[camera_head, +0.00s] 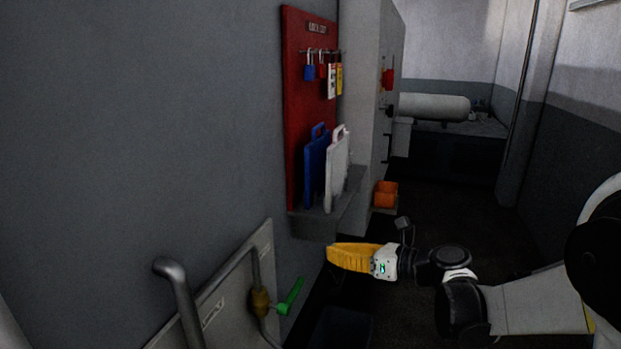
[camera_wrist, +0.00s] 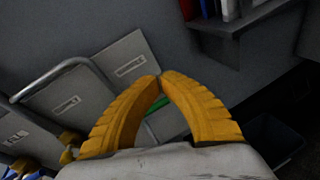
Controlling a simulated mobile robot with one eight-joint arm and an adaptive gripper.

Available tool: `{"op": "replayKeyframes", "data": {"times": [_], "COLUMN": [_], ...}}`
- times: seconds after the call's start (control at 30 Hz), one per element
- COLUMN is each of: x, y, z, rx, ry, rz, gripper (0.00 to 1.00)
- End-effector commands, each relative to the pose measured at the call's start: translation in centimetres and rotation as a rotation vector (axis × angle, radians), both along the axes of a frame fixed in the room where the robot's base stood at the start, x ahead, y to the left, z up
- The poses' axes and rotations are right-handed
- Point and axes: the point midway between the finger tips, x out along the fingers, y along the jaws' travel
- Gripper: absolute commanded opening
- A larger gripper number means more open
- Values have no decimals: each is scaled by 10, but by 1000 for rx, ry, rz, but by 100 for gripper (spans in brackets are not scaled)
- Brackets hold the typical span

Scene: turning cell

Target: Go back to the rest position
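My gripper (camera_head: 332,252) has ribbed yellow fingers and is held out level over the dark floor, pointing left towards the wall. In the wrist view my gripper (camera_wrist: 161,76) shows its two fingers bowed, with the tips together. Nothing is held at the tips. A green valve handle (camera_head: 291,296) sits on a pipe at lower left in the head view, apart from the gripper. Part of the green handle (camera_wrist: 163,119) shows behind the fingers, through the gap between them.
A red lockout board (camera_head: 295,110) with hanging padlocks and tags is on the wall. Below it a grey shelf (camera_head: 345,205) bears blue and white cases. A metal pipe (camera_head: 185,300) stands out at lower left. An orange bin (camera_head: 386,193) is farther back. A dark bin (camera_wrist: 268,143) stands below.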

Motion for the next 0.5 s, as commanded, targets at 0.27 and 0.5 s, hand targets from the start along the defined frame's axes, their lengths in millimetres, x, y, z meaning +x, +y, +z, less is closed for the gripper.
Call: {"op": "replayKeyframes", "data": {"times": [0.27,0.5], "x": [7,-91], "y": [-99,-191], "z": [177,106], "rx": [978,1918], "ry": [250,780], "rz": [-683,-1242], "gripper": [0,0]}}
